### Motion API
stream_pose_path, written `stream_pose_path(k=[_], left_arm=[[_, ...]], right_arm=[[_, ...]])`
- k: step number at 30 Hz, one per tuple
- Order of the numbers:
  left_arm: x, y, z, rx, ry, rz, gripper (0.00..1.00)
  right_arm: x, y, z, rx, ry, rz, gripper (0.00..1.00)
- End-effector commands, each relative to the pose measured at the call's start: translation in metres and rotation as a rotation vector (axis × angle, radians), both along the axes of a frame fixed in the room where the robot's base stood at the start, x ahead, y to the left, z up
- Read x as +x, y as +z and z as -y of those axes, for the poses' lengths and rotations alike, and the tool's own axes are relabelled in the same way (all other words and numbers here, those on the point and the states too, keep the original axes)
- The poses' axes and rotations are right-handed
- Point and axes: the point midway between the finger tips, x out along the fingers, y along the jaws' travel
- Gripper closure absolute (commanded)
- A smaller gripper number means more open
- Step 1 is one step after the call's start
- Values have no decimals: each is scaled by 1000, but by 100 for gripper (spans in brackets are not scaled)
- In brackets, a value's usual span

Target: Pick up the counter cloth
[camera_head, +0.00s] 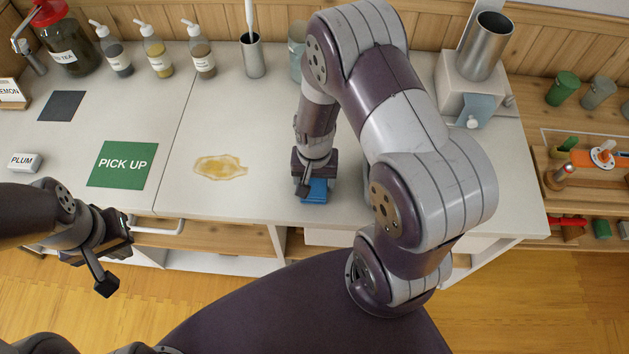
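A small blue cloth (315,192) lies on the white counter near its front edge, in the middle of the head view. My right gripper (313,184) points down right at the cloth and covers its back part. I cannot tell whether its fingers are shut on the cloth or open around it. My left gripper (104,272) hangs in front of the counter at lower left, well away from the cloth. It holds nothing that I can see, and the spacing of its fingers is unclear.
A yellowish spill (220,168) lies left of the cloth, beside a green PICK UP mat (122,164). Pump bottles (158,56), a metal cup (252,58) and a red-lidded jar (68,48) line the back. A steel-topped machine (474,82) stands right. My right arm hides some counter.

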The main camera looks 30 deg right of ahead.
Motion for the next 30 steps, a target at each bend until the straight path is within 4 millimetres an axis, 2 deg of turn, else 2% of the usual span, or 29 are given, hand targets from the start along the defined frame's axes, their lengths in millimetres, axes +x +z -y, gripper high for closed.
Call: stream_pose_path(k=[8,11,15,24,30], left_arm=[[0,0,0,0,0,0,100],[0,-1,0,0,0,0,100],[0,-3,0,0,0,0,100],[0,-4,0,0,0,0,100],[0,5,0,0,0,0,100]], right_arm=[[1,5,0,0,0,2,62],[1,16,0,0,0,4,62],[2,42,0,-1,0,7,62],[-66,83,-23,0,4,4,62],[-100,107,-35,0,3,0,62]])
